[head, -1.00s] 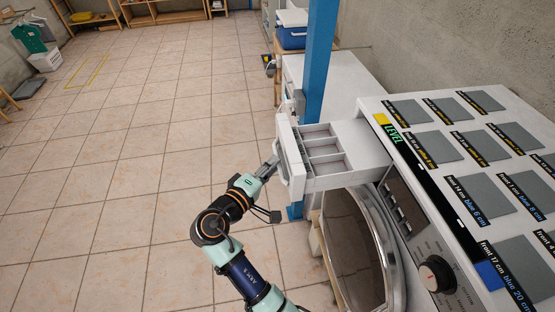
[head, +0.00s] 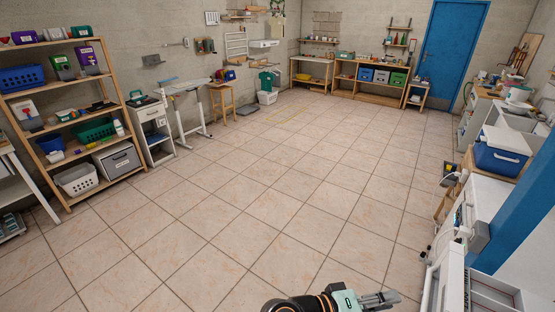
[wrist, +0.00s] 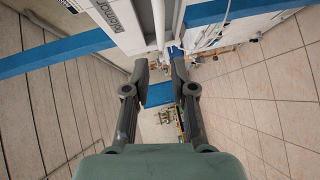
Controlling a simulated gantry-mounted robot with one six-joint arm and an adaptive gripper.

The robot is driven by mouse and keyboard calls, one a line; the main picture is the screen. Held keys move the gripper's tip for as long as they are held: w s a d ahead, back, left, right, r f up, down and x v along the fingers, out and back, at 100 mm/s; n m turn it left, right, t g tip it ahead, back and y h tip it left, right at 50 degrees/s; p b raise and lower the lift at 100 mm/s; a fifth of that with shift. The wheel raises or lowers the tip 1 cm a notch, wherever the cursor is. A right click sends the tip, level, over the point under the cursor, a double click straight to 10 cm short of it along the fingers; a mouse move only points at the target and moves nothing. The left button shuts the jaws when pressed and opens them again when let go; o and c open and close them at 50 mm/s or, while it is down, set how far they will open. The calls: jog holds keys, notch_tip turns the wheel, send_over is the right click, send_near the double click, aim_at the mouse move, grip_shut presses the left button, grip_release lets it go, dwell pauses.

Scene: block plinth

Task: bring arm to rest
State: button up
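My gripper (head: 382,299) shows at the bottom edge of the head view, left of a white open drawer (head: 493,293). In the wrist view my gripper (wrist: 160,70) is open, with a clear gap between its two dark fingertips and nothing held. A white drawer front with lettering (wrist: 120,25) and a white bar handle (wrist: 159,25) show above the fingertips in the wrist view. The handle looks apart from the fingers, though the exact distance cannot be told. Most of my arm is below the head view.
A blue post (head: 522,215) and a blue-and-white cooler (head: 501,152) stand at the right. A shelf unit with bins (head: 70,120) stands at the left, a blue door (head: 452,50) at the back. The tiled floor (head: 250,195) between is clear.

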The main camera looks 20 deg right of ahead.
jog(key=w+a+f+n+t+y, duration=0.1)
jog(key=w+a+f+t+y, duration=0.15)
jog(key=a+t+y, duration=0.35)
jog(key=w+a+f+t+y, duration=0.1)
jog(key=w+a+t, duration=0.3)
jog(key=a, duration=0.5)
jog(key=s+a+r+n+t+y, duration=0.1)
jog(key=s+a+r+t+y, duration=0.15)
jog(key=a+y, duration=0.45)
jog(key=s+a+r+n+t+y, duration=0.15)
jog(key=a+r+t, duration=0.25)
jog(key=a, duration=0.6)
notch_tip(320, 180, up, 14)
jog(key=w+p, duration=0.1)
jog(key=p, duration=1.3)
jog(key=shift+f, duration=0.2)
jog(key=shift+g+y, duration=0.25)
